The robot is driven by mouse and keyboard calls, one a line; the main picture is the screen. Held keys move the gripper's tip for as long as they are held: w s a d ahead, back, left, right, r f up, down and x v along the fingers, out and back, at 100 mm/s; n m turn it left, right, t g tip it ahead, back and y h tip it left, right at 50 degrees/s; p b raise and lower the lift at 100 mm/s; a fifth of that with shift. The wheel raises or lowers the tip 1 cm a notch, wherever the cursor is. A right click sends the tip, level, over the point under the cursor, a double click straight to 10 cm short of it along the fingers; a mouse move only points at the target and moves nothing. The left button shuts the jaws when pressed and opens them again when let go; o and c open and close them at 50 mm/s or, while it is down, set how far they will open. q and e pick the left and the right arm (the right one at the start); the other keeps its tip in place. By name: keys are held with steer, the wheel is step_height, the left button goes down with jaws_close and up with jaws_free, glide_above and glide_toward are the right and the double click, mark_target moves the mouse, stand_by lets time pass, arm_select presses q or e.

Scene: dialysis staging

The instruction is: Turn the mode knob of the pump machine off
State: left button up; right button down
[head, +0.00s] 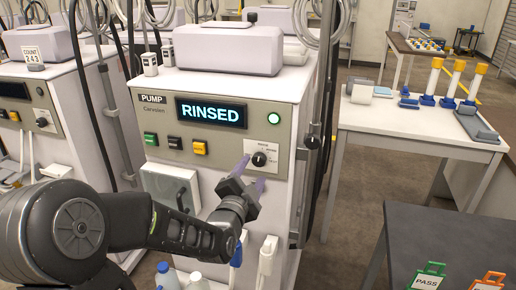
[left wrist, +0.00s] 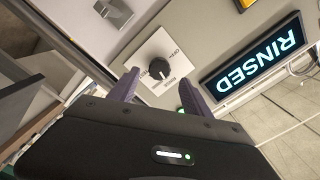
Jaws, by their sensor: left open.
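The pump machine (head: 235,88) stands in the middle of the head view, its screen (head: 211,112) reading "RINSED". Its black round mode knob (head: 260,159) sits on a white dial plate at the panel's right. My left gripper (head: 250,174) is in front of the panel, just below and left of the knob, with purple fingers apart. In the left wrist view the knob (left wrist: 160,68) appears beyond and between the open fingertips (left wrist: 157,88), uncovered. The gripper holds nothing, and the knob seems clear of the fingers. My right gripper is not in view.
Another pump (head: 50,110) stands at left.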

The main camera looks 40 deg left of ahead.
mark_target(259, 162)
arm_select(q)
steer(key=shift+p+x, duration=0.75)
steer(key=shift+x, duration=1.9)
steer(key=shift+d, duration=0.1)
steer(key=shift+c, duration=0.5)
jaws_close()
